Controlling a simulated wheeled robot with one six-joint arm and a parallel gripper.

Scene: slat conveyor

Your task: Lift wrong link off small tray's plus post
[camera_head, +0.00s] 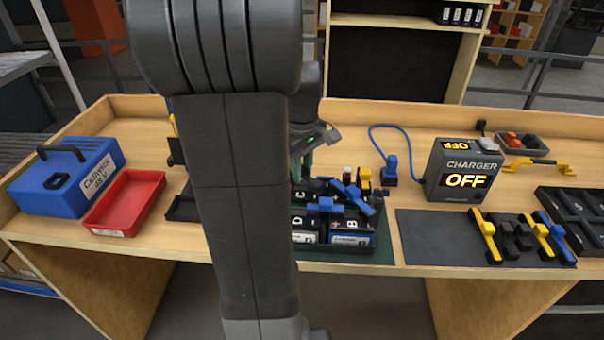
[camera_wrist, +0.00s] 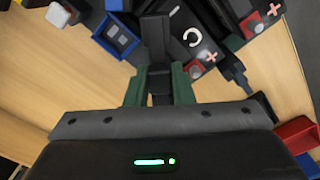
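My gripper (camera_wrist: 160,84) shows in the wrist view as two green fingers, one on each side of a dark upright piece (camera_wrist: 158,72). I cannot tell whether the fingers press on this piece or only stand beside it. Dark cells with red plus marks (camera_wrist: 208,57) lie just beyond. In the head view my gripper is mostly hidden by my arm, above the back left of the cell tray (camera_head: 376,212). The plus post is not clear to see.
A charger (camera_head: 463,171) reading OFF stands right of the tray, with a blue plug (camera_head: 390,171). Yellow (camera_head: 484,232) and other links lie on a dark mat (camera_head: 425,232). A red bin (camera_head: 126,203) and blue case (camera_head: 68,177) stand left. My arm hides the middle.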

